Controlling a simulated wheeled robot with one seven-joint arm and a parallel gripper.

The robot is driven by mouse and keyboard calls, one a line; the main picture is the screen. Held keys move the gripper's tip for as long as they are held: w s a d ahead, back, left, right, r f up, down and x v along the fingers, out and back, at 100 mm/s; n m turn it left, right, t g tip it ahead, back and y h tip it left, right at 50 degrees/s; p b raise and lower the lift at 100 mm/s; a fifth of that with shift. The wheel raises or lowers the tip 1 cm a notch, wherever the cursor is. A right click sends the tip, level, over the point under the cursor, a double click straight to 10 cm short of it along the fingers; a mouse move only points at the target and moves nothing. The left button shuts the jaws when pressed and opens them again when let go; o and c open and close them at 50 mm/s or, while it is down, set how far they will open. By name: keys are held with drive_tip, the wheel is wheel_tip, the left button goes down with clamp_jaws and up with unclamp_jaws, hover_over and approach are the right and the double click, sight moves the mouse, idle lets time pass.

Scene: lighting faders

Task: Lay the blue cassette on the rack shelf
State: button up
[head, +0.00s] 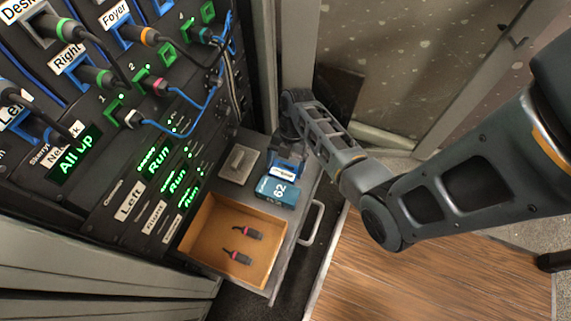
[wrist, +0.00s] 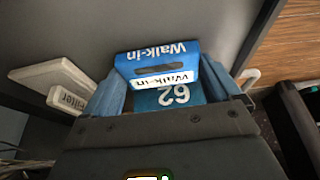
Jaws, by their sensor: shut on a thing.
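The blue cassette (head: 277,190) is at the right part of the grey rack shelf (head: 254,139). It shows "62" on a darker blue face and "Walk-in" on a white label. In the wrist view the cassette (wrist: 157,65) sits between the fingers of my gripper (wrist: 168,93), which is shut on it. In the head view my gripper (head: 287,150) is at the cassette's far end, partly hidden by my own arm. The cassette is over or on the shelf; I cannot tell whether its underside touches.
A grey block (head: 238,163), labelled "Filter" in the wrist view (wrist: 65,85), lies left of the cassette. A wooden tray (head: 197,222) nearer the front holds two dark plugs (head: 240,257). A grey handle (head: 313,222) sticks out right. Cabled patch panels stand left.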

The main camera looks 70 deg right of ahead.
sight(289, 163)
drive_tip(key=shift+f, duration=0.1)
drive_tip(key=o, duration=0.8)
drive_tip(key=shift+c, duration=0.2)
drive_tip(key=p+v, duration=0.2)
drive_tip(key=v, duration=0.5)
drive_tip(key=shift+r+p, duration=0.3)
drive_tip(key=shift+p, duration=0.1)
drive_tip(key=shift+d, duration=0.1)
